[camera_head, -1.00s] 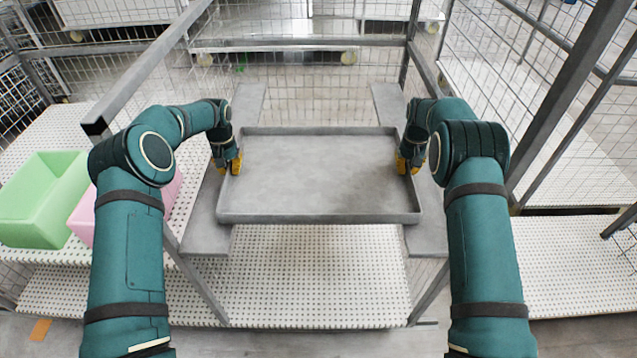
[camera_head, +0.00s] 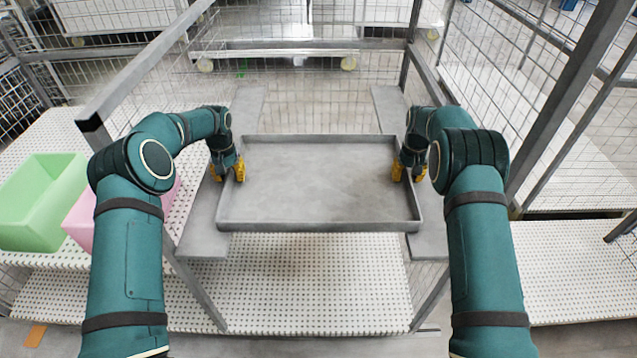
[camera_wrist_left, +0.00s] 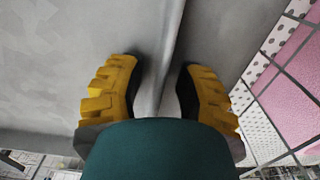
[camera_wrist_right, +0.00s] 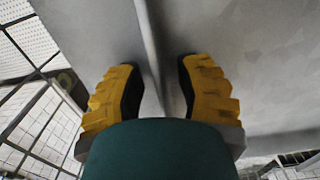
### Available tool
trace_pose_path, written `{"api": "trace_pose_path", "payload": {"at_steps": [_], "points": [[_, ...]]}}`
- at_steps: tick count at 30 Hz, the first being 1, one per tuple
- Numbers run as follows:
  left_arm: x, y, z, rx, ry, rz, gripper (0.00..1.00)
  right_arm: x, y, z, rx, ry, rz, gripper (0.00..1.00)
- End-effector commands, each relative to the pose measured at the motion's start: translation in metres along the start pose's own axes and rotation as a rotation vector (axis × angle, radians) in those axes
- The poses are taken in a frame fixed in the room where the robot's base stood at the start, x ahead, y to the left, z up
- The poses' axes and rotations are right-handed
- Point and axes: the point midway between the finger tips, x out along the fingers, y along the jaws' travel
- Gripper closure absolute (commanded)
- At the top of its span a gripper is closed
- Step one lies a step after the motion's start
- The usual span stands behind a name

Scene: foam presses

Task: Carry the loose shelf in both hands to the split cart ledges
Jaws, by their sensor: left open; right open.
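The loose shelf (camera_head: 320,185) is a grey rectangular tray with a low rim. It lies level, its left and right sides over the two grey cart ledges, the left ledge (camera_head: 204,225) and the right ledge (camera_head: 428,225), with a gap between them. My left gripper (camera_head: 228,174) is open, its yellow fingers on either side of the shelf's left rim; the left wrist view shows the rim (camera_wrist_left: 165,60) between them, not pinched. My right gripper (camera_head: 409,174) is open likewise around the right rim (camera_wrist_right: 150,50). The shelf's underside is hidden.
A green bin (camera_head: 40,200) and a partly hidden pink bin (camera_head: 80,218) stand on the perforated shelf at left. A lower perforated deck (camera_head: 310,285) lies under the ledges. Grey cart posts and wire mesh walls flank both arms.

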Motion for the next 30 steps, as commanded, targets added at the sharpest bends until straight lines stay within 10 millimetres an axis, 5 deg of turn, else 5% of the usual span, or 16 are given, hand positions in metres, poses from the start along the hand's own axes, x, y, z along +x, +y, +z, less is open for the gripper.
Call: {"api": "trace_pose_path", "payload": {"at_steps": [18,25,30], "points": [[-0.105,0.0,-0.001,0.0,0.004,-0.001,0.66,0.0,0.0,0.0,0.0,0.0,0.0,0.66],[-0.118,0.0,0.0,0.0,0.001,0.0,0.66,-0.003,0.0,0.0,0.0,0.001,0.0,0.66],[-0.118,0.0,0.0,0.0,0.001,0.0,0.66,-0.025,0.0,-0.001,0.0,0.004,-0.001,0.66]]}}
